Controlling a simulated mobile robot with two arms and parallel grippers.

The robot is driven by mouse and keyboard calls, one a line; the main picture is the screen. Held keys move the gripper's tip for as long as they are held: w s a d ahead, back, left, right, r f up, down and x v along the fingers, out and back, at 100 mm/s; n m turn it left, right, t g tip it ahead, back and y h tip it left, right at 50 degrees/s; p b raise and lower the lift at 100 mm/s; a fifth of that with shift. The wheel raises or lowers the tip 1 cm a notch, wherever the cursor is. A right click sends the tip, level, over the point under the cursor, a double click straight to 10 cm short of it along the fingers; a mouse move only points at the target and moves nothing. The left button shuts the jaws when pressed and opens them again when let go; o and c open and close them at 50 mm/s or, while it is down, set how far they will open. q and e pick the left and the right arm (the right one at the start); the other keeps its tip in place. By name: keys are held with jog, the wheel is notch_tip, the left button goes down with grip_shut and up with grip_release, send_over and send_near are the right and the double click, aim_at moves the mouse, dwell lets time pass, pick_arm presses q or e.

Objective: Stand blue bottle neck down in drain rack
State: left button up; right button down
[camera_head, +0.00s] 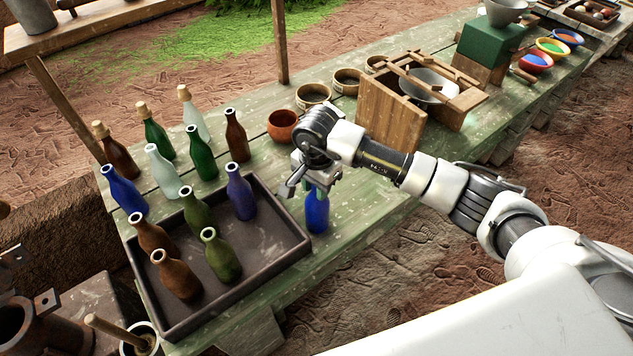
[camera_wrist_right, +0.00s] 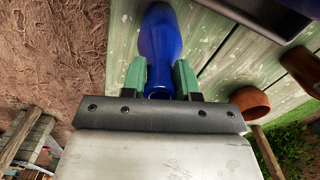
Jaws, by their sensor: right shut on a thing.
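The blue bottle (camera_head: 317,214) is upright, neck up, at the table's front edge, just right of the dark tray. My right gripper (camera_head: 317,189) is shut on its neck from above. In the right wrist view the green fingers (camera_wrist_right: 159,80) lie on both sides of the neck, and the bottle's blue body (camera_wrist_right: 160,35) extends away from them. I cannot tell whether its base touches the table. Nothing in view is clearly a drain rack; the dark shallow tray (camera_head: 293,232) holds several upright bottles. My left gripper is not in view.
Several more bottles, including another blue bottle (camera_head: 124,190), stand behind and left of the tray. A terracotta bowl (camera_head: 283,126) is behind my right wrist. A wooden frame (camera_head: 392,109) with a grey bowl (camera_head: 428,84) stands right of it. The table (camera_head: 350,210) is bare right of the bottle.

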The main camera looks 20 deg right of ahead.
jog(key=shift+f+b, duration=0.2)
jog(key=shift+b, duration=0.1)
jog(key=c, duration=0.8)
grip_release()
jog(key=shift+r, duration=0.1)
jog(key=shift+c, duration=0.2)
jog(key=shift+r+p, duration=0.2)
jog(key=shift+p, duration=0.1)
jog(key=shift+r, duration=0.2)
notch_tip(320, 180, up, 11)
jog(key=b, duration=0.3)
jog(key=shift+f+b, duration=0.2)
jog(key=shift+b, duration=0.1)
jog(key=shift+r, duration=0.45)
